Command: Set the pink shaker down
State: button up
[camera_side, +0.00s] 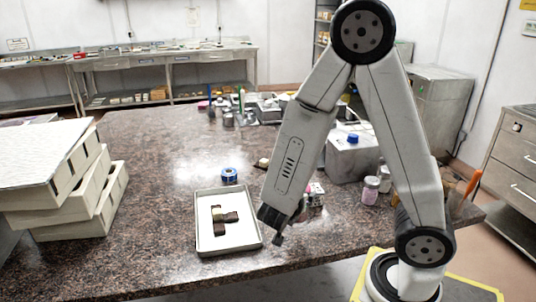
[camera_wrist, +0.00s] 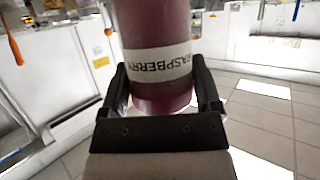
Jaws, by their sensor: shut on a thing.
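The pink shaker (camera_wrist: 150,25) fills the middle of the wrist view, deep raspberry-pink with a white band lettered RASPBERRY, upside down in that picture. My gripper (camera_wrist: 160,78) is shut on it, one dark finger on each side. In the side view my gripper (camera_side: 277,222) hangs just right of the white tray (camera_side: 200,238), near the front of the speckled counter. I cannot make out the held shaker clearly there; the gripper and arm seem to hide it. Whether its base touches the counter cannot be told.
Dark brown pieces (camera_side: 220,215) lie in the tray. A blue roll (camera_side: 229,176) sits behind it. White stacked boxes (camera_side: 65,180) stand at left. Jars (camera_side: 370,191) and a grey box (camera_side: 352,158) stand at right. Bare counter (camera_side: 150,225) lies between the boxes and the tray.

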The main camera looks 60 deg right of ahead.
aim_at(295, 219)
jog(key=shift+f, duration=1.65)
jog(key=shift+f, duration=0.1)
jog(key=shift+f, duration=1.9)
jog(key=shift+f, duration=0.15)
jog(key=o, duration=1.2)
jog(key=shift+c, duration=0.2)
